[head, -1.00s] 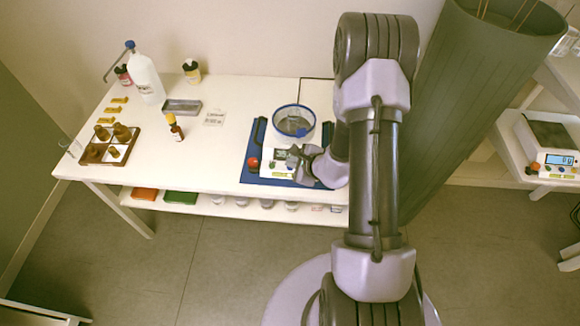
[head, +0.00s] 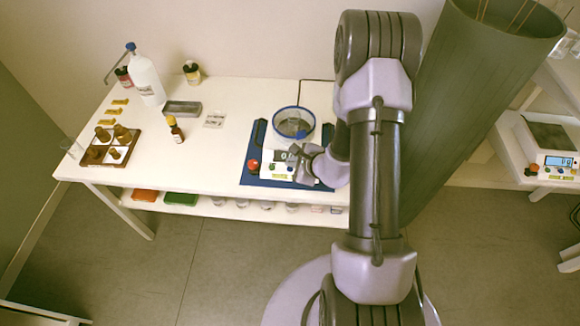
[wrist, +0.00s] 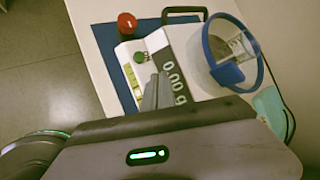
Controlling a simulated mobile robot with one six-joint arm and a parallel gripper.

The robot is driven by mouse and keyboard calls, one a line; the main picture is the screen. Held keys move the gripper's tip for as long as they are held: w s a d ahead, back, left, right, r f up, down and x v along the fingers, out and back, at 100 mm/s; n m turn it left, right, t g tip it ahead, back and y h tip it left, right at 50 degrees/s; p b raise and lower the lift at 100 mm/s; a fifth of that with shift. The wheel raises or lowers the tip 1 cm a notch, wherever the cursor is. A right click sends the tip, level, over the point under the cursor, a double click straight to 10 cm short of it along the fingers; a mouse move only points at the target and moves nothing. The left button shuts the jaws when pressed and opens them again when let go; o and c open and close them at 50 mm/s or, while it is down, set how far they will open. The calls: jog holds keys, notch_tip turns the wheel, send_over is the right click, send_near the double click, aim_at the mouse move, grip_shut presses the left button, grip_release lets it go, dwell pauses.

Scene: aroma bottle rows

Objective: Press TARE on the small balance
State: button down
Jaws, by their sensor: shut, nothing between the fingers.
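A small white balance (head: 273,168) sits on a blue mat (head: 245,178) on the table. In the wrist view its panel (wrist: 130,68) has a green button (wrist: 140,57), yellow labels and a display (wrist: 175,82) reading about 0.00 g. The label text is too small to read. A clear bowl with a blue rim (head: 293,123) stands behind it. My gripper (head: 296,160) is over the panel's right part. In the wrist view my gripper (wrist: 155,88) is shut and empty, its tips by the display and labels. I cannot tell whether they touch.
A larger balance (head: 555,165) with a lit display is on a separate stand at right. Brown bottles in a tray (head: 93,155), an amber bottle (head: 175,130) and a wash bottle (head: 146,80) are at left.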

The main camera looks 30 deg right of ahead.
aim_at(292, 170)
notch_tip(292, 170, up, 5)
jog(key=p, duration=0.3)
dwell(0.4)
dwell(0.5)
